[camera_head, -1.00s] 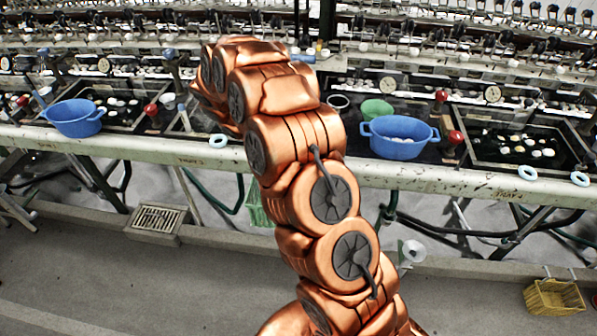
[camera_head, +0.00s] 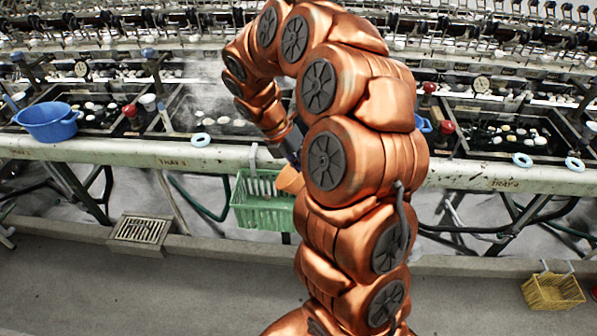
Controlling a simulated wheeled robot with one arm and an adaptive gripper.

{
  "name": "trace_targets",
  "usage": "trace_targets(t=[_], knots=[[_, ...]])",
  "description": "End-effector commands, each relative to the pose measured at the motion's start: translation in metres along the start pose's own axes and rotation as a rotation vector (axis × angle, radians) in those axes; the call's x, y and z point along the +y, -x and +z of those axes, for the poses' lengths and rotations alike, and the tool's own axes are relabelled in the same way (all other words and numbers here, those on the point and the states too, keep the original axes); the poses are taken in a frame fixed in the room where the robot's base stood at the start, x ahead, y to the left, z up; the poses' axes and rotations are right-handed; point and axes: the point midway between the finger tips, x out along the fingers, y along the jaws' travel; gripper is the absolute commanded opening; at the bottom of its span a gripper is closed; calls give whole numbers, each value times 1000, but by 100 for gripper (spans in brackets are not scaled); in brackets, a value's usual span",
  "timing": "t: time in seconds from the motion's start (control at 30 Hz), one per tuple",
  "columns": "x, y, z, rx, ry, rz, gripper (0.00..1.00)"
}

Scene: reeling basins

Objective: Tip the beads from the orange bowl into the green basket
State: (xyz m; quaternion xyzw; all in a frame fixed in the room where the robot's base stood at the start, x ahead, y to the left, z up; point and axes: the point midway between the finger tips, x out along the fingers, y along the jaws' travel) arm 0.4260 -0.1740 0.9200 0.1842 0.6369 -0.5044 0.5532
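The green basket (camera_head: 262,212) hangs at the front of the bench rail, below it, with its right part hidden behind my arm. Part of the orange bowl (camera_head: 290,180) shows at the basket's upper right, by its rim, and looks tilted; my arm hides the rest. My gripper (camera_head: 291,150) points down just above the bowl and appears to hold it, though the fingertips are mostly hidden. No beads can be made out in the bowl or the basket.
White rings (camera_head: 200,140) lie along the rail.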

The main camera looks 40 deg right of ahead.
Motion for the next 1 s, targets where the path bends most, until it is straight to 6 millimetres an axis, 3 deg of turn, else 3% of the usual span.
trace_targets(t=[1.0], knots=[[-26,-4,5,102,-41,639,0]])
